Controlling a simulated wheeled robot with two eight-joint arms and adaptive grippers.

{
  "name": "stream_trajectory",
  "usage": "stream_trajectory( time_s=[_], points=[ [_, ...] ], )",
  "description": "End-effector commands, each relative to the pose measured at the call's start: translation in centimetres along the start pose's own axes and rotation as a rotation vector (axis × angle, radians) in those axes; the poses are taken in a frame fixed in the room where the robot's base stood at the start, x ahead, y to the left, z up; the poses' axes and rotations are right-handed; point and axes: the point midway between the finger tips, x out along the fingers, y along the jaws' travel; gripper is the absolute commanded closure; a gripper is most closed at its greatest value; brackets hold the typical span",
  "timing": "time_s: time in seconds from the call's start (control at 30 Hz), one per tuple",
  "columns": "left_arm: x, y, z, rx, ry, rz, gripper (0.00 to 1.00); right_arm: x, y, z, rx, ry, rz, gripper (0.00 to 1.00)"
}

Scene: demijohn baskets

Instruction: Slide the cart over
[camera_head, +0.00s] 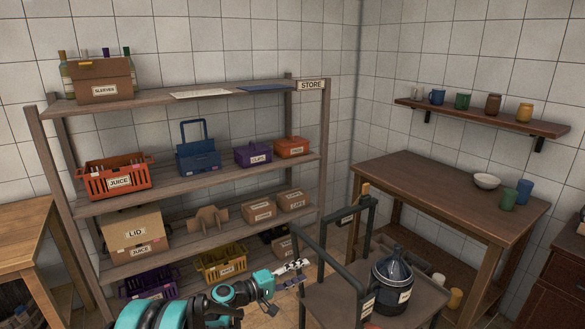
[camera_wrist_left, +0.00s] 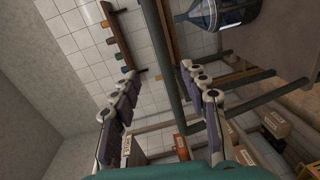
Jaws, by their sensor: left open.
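The cart (camera_head: 398,301) has a dark frame and a flat top and stands at the lower right of the head view. Its tall dark handle frame (camera_head: 334,264) rises on its left side. A dark demijohn (camera_head: 393,272) in a labelled basket stands on top; its bluish glass also shows in the left wrist view (camera_wrist_left: 228,17). My left gripper (camera_head: 298,275) is open just left of the handle frame. In the left wrist view, a dark bar (camera_wrist_left: 160,42) runs between the spread fingers (camera_wrist_left: 158,72); contact cannot be told. My right gripper is out of view.
A storage shelf (camera_head: 200,190) with labelled crates and boxes stands behind my left arm. A wooden table (camera_head: 440,188) with a bowl (camera_head: 487,181) and cups stands behind the cart. A wall shelf (camera_head: 470,114) holds several cups. Another table (camera_head: 30,222) is at left.

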Motion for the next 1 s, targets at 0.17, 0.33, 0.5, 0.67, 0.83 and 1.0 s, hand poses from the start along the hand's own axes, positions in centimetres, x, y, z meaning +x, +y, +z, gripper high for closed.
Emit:
stream_trajectory(
  time_s=[0.17, 0.33, 0.5, 0.67, 0.83, 1.0],
  points=[
    [-3.0, 3.2, 3.5, 0.128, -0.002, -0.203, 0.55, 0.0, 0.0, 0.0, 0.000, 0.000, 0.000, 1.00],
    [-7.6, 4.6, 7.4, 0.266, -0.002, -0.407, 0.55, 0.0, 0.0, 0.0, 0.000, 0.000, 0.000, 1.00],
    [-13.5, 4.8, 11.5, 0.408, -0.002, -0.609, 0.55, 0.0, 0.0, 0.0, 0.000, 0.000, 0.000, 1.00],
    [-19.9, 3.9, 15.1, 0.548, -0.002, -0.794, 0.55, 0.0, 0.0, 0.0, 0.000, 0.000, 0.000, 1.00],
    [-26.6, 2.0, 18.2, 0.695, -0.001, -0.980, 0.55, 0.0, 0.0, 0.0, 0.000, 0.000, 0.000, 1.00],
    [-31.4, 0.3, 19.9, 0.805, 0.001, -1.115, 0.55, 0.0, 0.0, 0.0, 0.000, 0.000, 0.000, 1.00]
  ],
)
